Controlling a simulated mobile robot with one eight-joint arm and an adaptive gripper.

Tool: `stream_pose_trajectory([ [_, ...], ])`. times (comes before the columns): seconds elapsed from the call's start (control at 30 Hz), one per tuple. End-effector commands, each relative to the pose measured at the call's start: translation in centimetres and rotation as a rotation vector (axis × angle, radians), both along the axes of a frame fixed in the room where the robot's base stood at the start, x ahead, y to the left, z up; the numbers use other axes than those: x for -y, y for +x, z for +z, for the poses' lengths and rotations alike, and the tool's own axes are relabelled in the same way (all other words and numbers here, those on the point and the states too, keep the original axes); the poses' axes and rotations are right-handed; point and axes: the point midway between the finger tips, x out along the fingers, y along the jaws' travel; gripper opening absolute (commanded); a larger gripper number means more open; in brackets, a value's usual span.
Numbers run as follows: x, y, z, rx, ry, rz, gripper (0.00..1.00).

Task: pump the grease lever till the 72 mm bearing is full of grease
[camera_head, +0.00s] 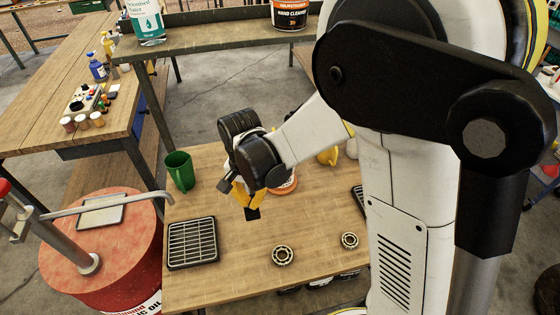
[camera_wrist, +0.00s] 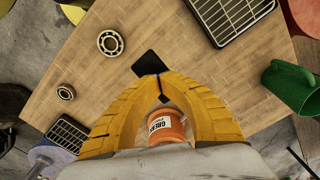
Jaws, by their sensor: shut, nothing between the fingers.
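My gripper (camera_head: 246,207) is over the middle of the wooden table, its yellow fingers shut and empty; the fingertips meet in the wrist view (camera_wrist: 157,80). A larger bearing ring (camera_head: 282,256) lies flat near the front edge, apart from the gripper, with a smaller bearing (camera_head: 349,240) to its right. Both also show in the wrist view, the larger (camera_wrist: 110,43) and the smaller (camera_wrist: 66,93). No size marks are readable. An orange tub labelled grease (camera_wrist: 165,127) stands behind the fingers, partly hidden.
A black grated tray (camera_head: 193,242) lies at the table's left, with a green cup (camera_head: 180,171) behind it. A red drum (camera_head: 105,245) with a grey pump handle stands left. A shelf (camera_head: 215,38) crosses behind. The front middle of the table has bare room.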

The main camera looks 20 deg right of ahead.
Motion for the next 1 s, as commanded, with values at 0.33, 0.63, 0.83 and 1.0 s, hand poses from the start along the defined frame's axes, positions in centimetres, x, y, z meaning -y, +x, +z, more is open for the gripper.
stream_pose_trajectory([
  [0.33,0.0,0.0,1.8,0.001,-0.001,0.0,0.0],
  [0.63,0.0,0.0,5.2,0.0,0.0,0.0,0.0],
  [0.83,0.0,0.0,7.4,0.0,0.0,0.0,0.0],
  [1.0,0.0,0.0,9.0,0.0,0.0,0.0,0.0],
])
